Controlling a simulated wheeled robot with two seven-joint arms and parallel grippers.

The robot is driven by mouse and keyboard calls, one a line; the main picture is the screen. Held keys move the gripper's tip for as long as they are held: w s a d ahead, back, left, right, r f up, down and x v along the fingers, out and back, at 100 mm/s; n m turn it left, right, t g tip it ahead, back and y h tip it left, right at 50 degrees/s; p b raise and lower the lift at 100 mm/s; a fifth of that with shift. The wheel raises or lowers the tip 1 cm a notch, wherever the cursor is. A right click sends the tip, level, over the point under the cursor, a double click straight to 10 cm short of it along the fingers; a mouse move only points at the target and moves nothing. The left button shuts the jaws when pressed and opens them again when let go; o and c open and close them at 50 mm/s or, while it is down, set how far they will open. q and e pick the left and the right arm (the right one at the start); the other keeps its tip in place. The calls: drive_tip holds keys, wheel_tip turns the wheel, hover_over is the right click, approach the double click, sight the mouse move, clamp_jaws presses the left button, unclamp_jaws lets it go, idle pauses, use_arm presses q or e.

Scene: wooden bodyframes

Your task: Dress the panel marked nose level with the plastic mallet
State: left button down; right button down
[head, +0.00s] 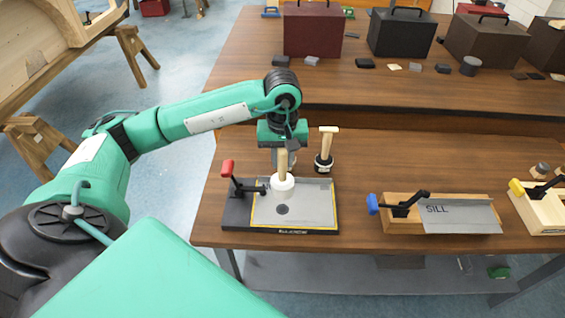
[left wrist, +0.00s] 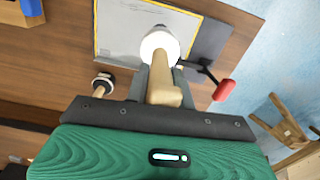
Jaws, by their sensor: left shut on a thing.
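My left gripper (head: 284,150) is shut on the handle of a plastic mallet (head: 283,183), which has a pale wooden shaft and a white head. The mallet is upright, head down, over a grey panel (head: 312,208) with a yellow outline and a dark round spot. I cannot tell whether the head touches the panel. The panel lies on a dark block with a red-handled clamp (head: 229,170) at its left; lettering on the block's front edge is too small to read. In the left wrist view, the white head (left wrist: 160,45) hides part of the panel (left wrist: 122,32). My right gripper is out of view.
A second mallet (head: 327,147) with a black-and-white head stands behind the panel. To the right are a panel marked SILL (head: 465,217) with a blue-handled clamp (head: 373,203) and a yellow-handled clamp (head: 517,187). Toolboxes (head: 313,30) stand on the rear bench.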

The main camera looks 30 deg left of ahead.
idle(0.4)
use_arm(q)
drive_tip(key=s+d+r+b, duration=0.1)
drive_tip(key=s+d+r, duration=0.1)
drive_tip(key=s+d, duration=0.2)
drive_tip(key=s, duration=0.3)
drive_tip(key=shift+s+d, duration=0.35)
